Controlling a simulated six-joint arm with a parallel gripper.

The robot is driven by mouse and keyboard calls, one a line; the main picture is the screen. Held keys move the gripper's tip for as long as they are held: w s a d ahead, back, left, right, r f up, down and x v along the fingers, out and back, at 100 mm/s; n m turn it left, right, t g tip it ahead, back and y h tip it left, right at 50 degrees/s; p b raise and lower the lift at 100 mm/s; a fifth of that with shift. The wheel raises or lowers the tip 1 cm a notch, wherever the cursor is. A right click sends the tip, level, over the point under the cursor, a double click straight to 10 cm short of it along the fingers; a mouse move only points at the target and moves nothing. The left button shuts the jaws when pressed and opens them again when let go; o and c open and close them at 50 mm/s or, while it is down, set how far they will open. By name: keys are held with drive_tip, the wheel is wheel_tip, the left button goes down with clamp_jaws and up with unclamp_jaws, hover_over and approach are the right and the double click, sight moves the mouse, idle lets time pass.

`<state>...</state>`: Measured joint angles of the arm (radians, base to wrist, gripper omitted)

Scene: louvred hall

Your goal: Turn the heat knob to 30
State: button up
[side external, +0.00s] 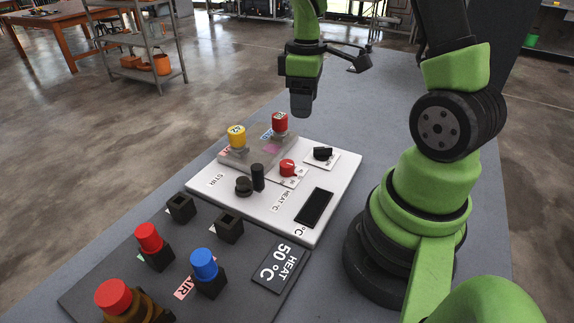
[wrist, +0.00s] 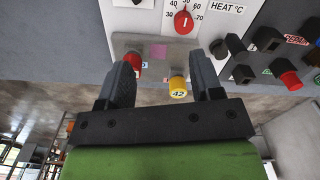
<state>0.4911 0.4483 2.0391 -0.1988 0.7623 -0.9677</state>
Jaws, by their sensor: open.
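The red heat knob (side external: 288,167) sits on a small white dial plate on the white panel (side external: 222,204). In the wrist view the knob (wrist: 184,21) is at the top, with scale numbers from 30 to 70 around it; its white line seems to point near 50. My gripper (side external: 301,108) hangs above the panel's far end, well apart from the knob. In the wrist view my gripper (wrist: 163,62) has its two dark fingers spread, with nothing held between them. A card (side external: 276,266) reads "HEAT 50 °C".
A translucent cover-like block (side external: 258,152) carries a yellow cap (side external: 237,135) and a red cap (side external: 280,122). A black knob (side external: 323,153), a dark upright post (side external: 258,177) and a black display (side external: 314,208) are near the heat knob. Red and blue buttons (side external: 203,263) stand in front.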

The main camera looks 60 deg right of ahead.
sight(287, 163)
drive_tip(key=shift+w+a+f+m, duration=0.25)
drive_tip(key=shift+a+f+m, duration=0.4)
drive_tip(key=shift+f, duration=1.55)
drive_tip(key=shift+w+a+f+m, duration=0.35)
drive_tip(key=shift+a+f, duration=0.4)
drive_tip(key=shift+f, duration=1.45)
drive_tip(key=shift+w+a+f+m, duration=0.15)
drive_tip(key=shift+a+f+m, duration=0.5)
drive_tip(key=shift+f, duration=1.55)
clamp_jaws()
